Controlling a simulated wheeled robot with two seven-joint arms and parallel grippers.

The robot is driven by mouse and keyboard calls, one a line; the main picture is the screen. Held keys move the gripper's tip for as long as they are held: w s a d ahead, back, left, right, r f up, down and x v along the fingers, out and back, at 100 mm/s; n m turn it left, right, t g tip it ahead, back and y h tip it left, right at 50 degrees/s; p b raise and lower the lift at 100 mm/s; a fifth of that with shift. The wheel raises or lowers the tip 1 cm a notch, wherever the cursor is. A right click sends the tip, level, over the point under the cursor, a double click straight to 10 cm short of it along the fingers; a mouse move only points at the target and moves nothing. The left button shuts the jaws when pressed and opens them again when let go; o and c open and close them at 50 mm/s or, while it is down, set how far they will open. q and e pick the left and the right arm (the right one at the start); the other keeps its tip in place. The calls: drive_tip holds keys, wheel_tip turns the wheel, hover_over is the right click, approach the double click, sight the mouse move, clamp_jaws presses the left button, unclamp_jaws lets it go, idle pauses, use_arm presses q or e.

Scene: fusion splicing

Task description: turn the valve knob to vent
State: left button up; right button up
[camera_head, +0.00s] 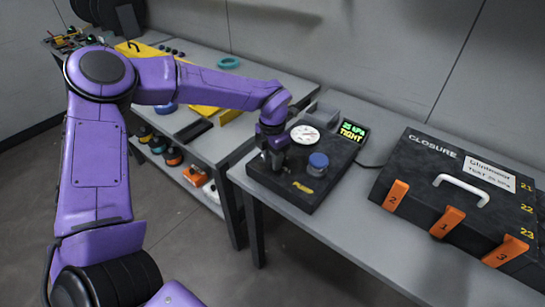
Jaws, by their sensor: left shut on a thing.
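The black test unit (312,195) sits on the grey bench. It carries a round white gauge (305,134), a blue round cap (318,161) and a small yellow mark (302,187). A small display (353,131) behind it reads "TIGHT" in yellow, under a green kPa figure. My left gripper (273,163) points down over the left part of the unit, left of the blue cap. It is shut on the valve knob, which the fingers almost wholly hide, so its setting cannot be read. My right gripper is not in view.
A black closure case (420,170) with orange latches and a white handle stands on the bench at right. A second bench at back left holds a teal ring (229,62) and yellow items. Bare bench lies in front of the unit and case.

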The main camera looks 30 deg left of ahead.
use_arm(q)
drive_tip(key=shift+n, duration=0.3)
drive_tip(key=n+b, duration=0.2)
drive_tip(key=n, duration=0.3)
drive_tip(key=n+b, duration=0.1)
drive_tip(key=n, duration=0.3)
drive_tip(key=shift+b, duration=0.35)
drive_tip(key=shift+w+r+n+b, duration=0.1)
drive_tip(key=shift+n+b, duration=0.3)
drive_tip(key=shift+n, duration=0.6)
drive_tip(key=o, duration=1)
drive_tip(key=shift+o, duration=0.2)
drive_tip(key=shift+r, duration=0.1)
wheel_tip(320, 180, up, 10)
drive_tip(key=shift+r, duration=0.2)
